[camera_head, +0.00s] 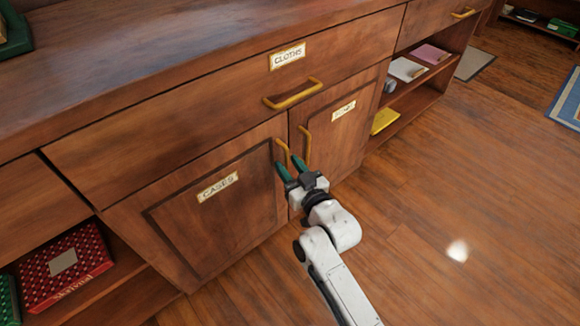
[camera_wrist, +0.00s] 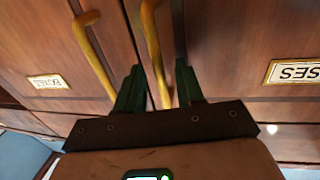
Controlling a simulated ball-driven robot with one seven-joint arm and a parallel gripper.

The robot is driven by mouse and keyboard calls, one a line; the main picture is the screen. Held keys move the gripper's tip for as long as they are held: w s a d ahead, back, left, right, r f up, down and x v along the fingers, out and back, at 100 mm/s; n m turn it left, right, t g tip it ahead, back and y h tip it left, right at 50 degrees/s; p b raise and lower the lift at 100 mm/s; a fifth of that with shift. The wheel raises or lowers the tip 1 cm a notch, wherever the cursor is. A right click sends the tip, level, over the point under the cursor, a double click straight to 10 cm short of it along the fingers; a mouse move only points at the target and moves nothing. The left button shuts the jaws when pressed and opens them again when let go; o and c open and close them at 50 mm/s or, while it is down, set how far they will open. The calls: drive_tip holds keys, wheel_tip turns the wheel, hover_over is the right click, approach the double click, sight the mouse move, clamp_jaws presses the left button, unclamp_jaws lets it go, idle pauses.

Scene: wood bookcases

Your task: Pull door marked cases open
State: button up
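The wooden cabinet door labelled CASES (camera_head: 217,187) is at the lower left of the head view and looks closed. Its upright brass handle (camera_head: 282,151) is near the door's right edge. My gripper (camera_head: 291,166) is at this handle with its two green fingers apart. In the wrist view, which looks upside down, the CASES handle (camera_wrist: 153,45) runs between the spread fingers of my gripper (camera_wrist: 160,80). There is a visible gap around it; I cannot tell whether a finger touches it. The CASES label (camera_wrist: 295,72) shows at the right there.
A neighbouring door (camera_head: 345,125) has its own brass handle (camera_head: 306,143), just right of my fingers. A drawer labelled CLOTHS (camera_head: 287,56) with a handle (camera_head: 292,94) is above. Open shelves flank the doors; a red box (camera_head: 66,268) sits at left. The wood floor (camera_head: 430,225) is clear.

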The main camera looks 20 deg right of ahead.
drive_tip(key=shift+c, duration=0.3)
clamp_jaws()
drive_tip(key=shift+s+r+p, duration=0.1)
drive_tip(key=shift+s+p, duration=0.05)
drive_tip(key=shift+p, duration=0.35)
